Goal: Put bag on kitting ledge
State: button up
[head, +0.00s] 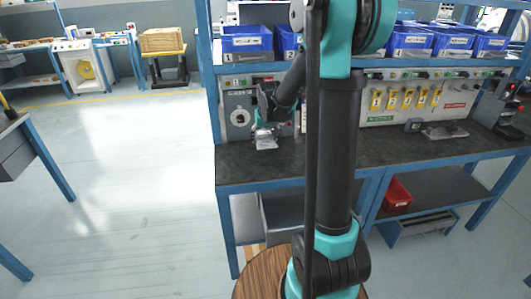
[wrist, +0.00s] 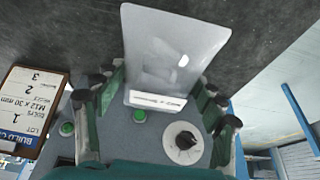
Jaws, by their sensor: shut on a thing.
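A clear, flat plastic bag (wrist: 172,50) with a white label strip is in my gripper (wrist: 163,88). The gripper's fingers are on either side of the label end, and the rest of the bag sticks out past the fingertips. In the head view the bag (head: 266,143) shows pale, below my gripper (head: 264,128), over the left part of the dark bench top (head: 240,165). I cannot tell whether the bag touches the bench. I cannot tell which surface is the kitting ledge.
A panel with a round white dial (head: 240,117) stands behind the gripper. Blue bins (head: 246,39) line the shelf above. A lettered card (wrist: 30,108) is at the left in the wrist view. The bench's front left is clear. My arm hides the bench's middle.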

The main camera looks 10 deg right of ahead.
aim_at(267, 139)
jog(key=shift+f, duration=3.8)
jog(key=o, duration=1.7)
jog(key=shift+f, duration=0.1)
jog(key=v, duration=1.1)
jog(key=shift+s+r, duration=0.1)
jog(key=shift+r, duration=0.15)
jog(key=shift+s+r, duration=0.25)
jog(key=shift+s, duration=0.05)
jog(key=s+d+f, duration=0.1)
jog(key=s+f, duration=0.1)
jog(key=s, duration=0.6)
jog(key=s+d+f, duration=0.1)
jog(key=s+f, duration=0.2)
jog(key=s, duration=0.5)
jog(key=s+d+f, duration=0.1)
jog(key=s+f, duration=0.2)
jog(key=s, duration=0.6)
jog(key=shift+s+d+f, duration=0.1)
jog(key=shift+d, duration=0.25)
